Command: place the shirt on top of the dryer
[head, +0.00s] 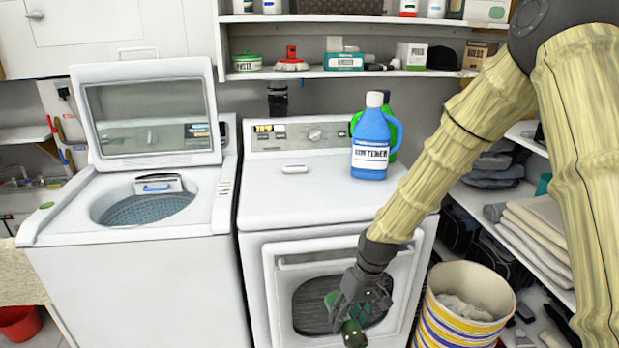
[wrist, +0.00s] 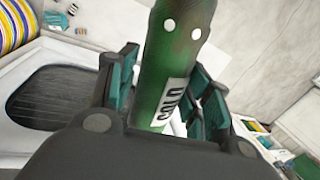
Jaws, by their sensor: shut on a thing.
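The white dryer (head: 300,205) stands in the middle of the head view with a flat top and a round-windowed front door. A blue softener bottle (head: 370,150) stands on its top at the back right, with a green container (head: 393,135) behind it. My gripper (head: 352,312) is in front of the dryer door, below the top. It is shut on a green bottle-like thing (head: 354,335) with a white label, which also shows between the fingers in the wrist view (wrist: 172,65). I see no thing that is clearly a shirt; folded cloths (head: 540,240) lie on the right shelf.
A washer (head: 60,215) with its lid up stands left of the dryer. A striped basket (head: 455,325) holding whitish cloth stands at the right front. Stocked shelves (head: 320,73) hang above. The dryer top's front and left are clear.

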